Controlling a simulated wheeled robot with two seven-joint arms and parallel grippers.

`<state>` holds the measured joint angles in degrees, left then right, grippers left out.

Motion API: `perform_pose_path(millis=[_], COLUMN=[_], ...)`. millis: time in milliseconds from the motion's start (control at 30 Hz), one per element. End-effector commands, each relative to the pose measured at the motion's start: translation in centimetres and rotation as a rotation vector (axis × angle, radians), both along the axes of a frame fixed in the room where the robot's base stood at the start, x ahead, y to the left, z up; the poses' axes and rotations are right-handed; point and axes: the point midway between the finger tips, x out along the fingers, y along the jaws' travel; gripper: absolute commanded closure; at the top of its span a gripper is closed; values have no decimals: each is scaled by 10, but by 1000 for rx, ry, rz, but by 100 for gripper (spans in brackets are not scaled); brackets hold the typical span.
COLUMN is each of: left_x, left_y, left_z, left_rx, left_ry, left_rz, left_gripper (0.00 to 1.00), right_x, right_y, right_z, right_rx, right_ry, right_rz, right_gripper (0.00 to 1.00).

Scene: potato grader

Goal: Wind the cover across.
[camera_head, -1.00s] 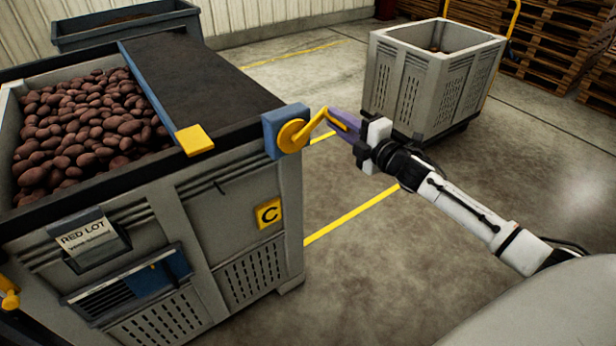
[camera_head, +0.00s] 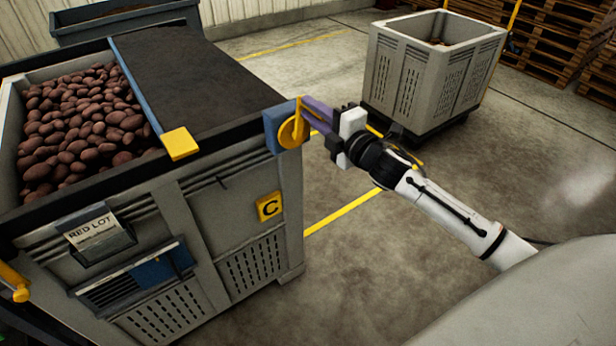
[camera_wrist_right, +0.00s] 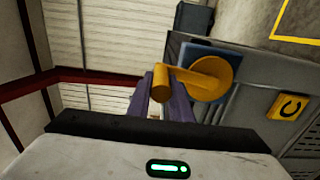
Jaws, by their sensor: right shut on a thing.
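The dark cover (camera_head: 205,85) lies over the right part of the large grey bin (camera_head: 215,215). Its blue leading bar (camera_head: 137,85) has a yellow block (camera_head: 180,144) at its near end, and red potatoes (camera_head: 75,135) show uncovered to its left. A yellow crank (camera_head: 291,130) sits on a blue mount at the bin's near right corner. My right gripper (camera_head: 310,110) has purple fingers shut on the crank's handle; the handle (camera_wrist_right: 160,83) also shows between the fingers in the right wrist view. In the head view the fingers partly hide it. My left gripper is not in view.
A "RED LOT" card (camera_head: 97,230) and a yellow C plate (camera_head: 269,206) are on the bin's front. A second grey bin (camera_head: 425,80) stands at the back right, near stacked pallets (camera_head: 570,50). The floor between the bins is open.

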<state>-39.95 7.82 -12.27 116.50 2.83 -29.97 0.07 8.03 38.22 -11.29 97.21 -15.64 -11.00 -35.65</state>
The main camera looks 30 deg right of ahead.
Motion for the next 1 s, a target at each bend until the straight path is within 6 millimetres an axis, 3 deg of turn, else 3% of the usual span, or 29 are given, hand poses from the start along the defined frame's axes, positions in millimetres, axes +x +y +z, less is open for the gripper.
perform_pose_path(millis=[100, 433, 733, 1000], left_x=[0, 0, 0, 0], left_y=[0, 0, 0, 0], left_z=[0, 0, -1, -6], left_rx=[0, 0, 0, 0], left_ry=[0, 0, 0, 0], left_rz=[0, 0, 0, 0], left_gripper=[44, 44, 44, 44], right_x=[-1, -2, -5, -6], right_y=[9, 12, 43, 57], right_z=[-2, -4, -11, -20], right_rx=[2, 3, 6, 5], right_ry=[3, 6, 12, 15], right_rz=[7, 7, 5, 3], right_gripper=[100, 100, 100, 100])
